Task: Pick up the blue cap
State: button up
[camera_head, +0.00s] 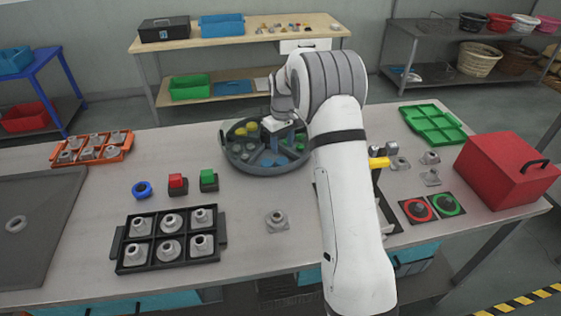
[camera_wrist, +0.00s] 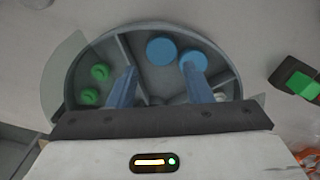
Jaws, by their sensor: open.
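A round grey divided tray (camera_head: 231,158) stands on the bench, and it fills much of the wrist view (camera_wrist: 80,60). Two flat blue caps lie in one compartment: one blue cap (camera_wrist: 161,51) near the middle, the other blue cap (camera_wrist: 193,56) to its right. Blue caps also show small in the head view (camera_head: 267,162). My gripper (camera_wrist: 160,68) is open above the tray, its two blue fingers apart and empty. The right finger partly covers the right cap; the other cap shows between and beyond the fingertips. I cannot tell the height of the fingertips above the caps.
Green pieces (camera_wrist: 100,72) lie in the left compartment, behind divider walls. Yellow pieces (camera_head: 250,127) sit in another. A red button (camera_head: 177,182) and a green button (camera_head: 208,179) stand left of the tray; a red box (camera_head: 500,168) stands at the right.

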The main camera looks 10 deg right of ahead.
aim_at(282, 160)
jog(key=f+p, duration=0.1)
jog(key=f, duration=0.2)
jog(key=f+p, duration=0.1)
jog(key=f, duration=0.2)
jog(key=shift+s+a, duration=0.1)
jog(key=shift+s, duration=0.1)
jog(key=shift+w+f, duration=0.25)
jog(key=shift+s+r, duration=0.15)
jog(key=shift+c, duration=0.9)
jog(key=c, duration=0.4)
jog(key=shift+r, duration=0.1)
